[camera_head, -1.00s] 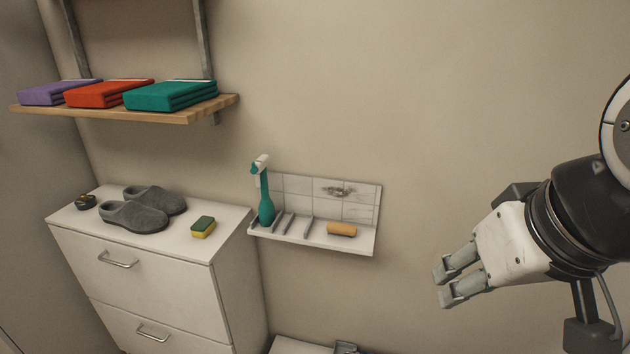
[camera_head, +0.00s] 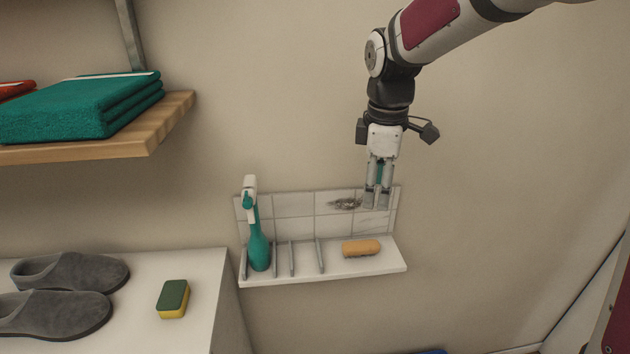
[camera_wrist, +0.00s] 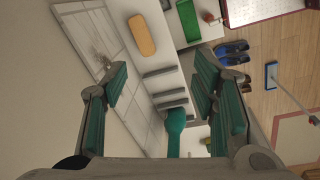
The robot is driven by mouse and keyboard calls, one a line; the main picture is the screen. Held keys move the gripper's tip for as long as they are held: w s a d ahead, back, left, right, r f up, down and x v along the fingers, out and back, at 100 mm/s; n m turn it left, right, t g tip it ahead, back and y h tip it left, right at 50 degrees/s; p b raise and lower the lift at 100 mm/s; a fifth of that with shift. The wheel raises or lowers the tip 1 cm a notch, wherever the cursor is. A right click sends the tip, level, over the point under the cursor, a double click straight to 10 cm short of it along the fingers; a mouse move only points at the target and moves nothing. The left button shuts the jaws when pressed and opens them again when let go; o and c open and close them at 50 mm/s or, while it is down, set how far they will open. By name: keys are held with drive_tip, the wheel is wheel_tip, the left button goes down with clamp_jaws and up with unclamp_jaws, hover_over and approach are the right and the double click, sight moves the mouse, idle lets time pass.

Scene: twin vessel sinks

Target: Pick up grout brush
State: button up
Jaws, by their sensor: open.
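A tan, rounded block (camera_head: 361,247), which I take to be the grout brush, lies on the right part of a small white wall shelf (camera_head: 340,268). Any bristles are hidden. My gripper (camera_head: 376,200) points down above it and slightly to its right, in front of the tiled backing. It is apart from the block and empty. In the wrist view my gripper (camera_wrist: 160,75) has its green-padded fingers wide apart. The tan block (camera_wrist: 141,35) shows there beyond the fingertips, nearer the left finger.
A teal spray bottle (camera_head: 258,245) stands at the shelf's left end, among several upright dividers (camera_head: 292,258). A dark stain (camera_head: 346,204) marks the tiles. A sponge (camera_head: 173,298) and grey slippers (camera_head: 70,272) lie on the cabinet. Teal towels (camera_head: 85,105) rest on the upper shelf.

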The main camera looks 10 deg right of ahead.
drive_tip(key=w+f+n+g, duration=0.1)
drive_tip(key=w+f+n, duration=0.3)
drive_tip(key=w+f, duration=0.35)
hover_over(361, 245)
drive_tip(key=f, duration=0.9)
drive_tip(key=shift+w+a+f, duration=0.1)
drive_tip(key=shift+w+a, duration=0.05)
drive_tip(key=shift+a, duration=0.1)
drive_tip(key=f, duration=0.1)
drive_tip(key=f+p, duration=0.1)
drive_tip(key=f, duration=0.2)
drive_tip(key=shift+s+d+f, duration=0.2)
drive_tip(key=shift+d+f, duration=0.05)
drive_tip(key=shift+d, duration=0.05)
drive_tip(key=shift+w+f, duration=0.1)
drive_tip(key=shift+f, duration=0.35)
drive_tip(key=c, duration=1.3)
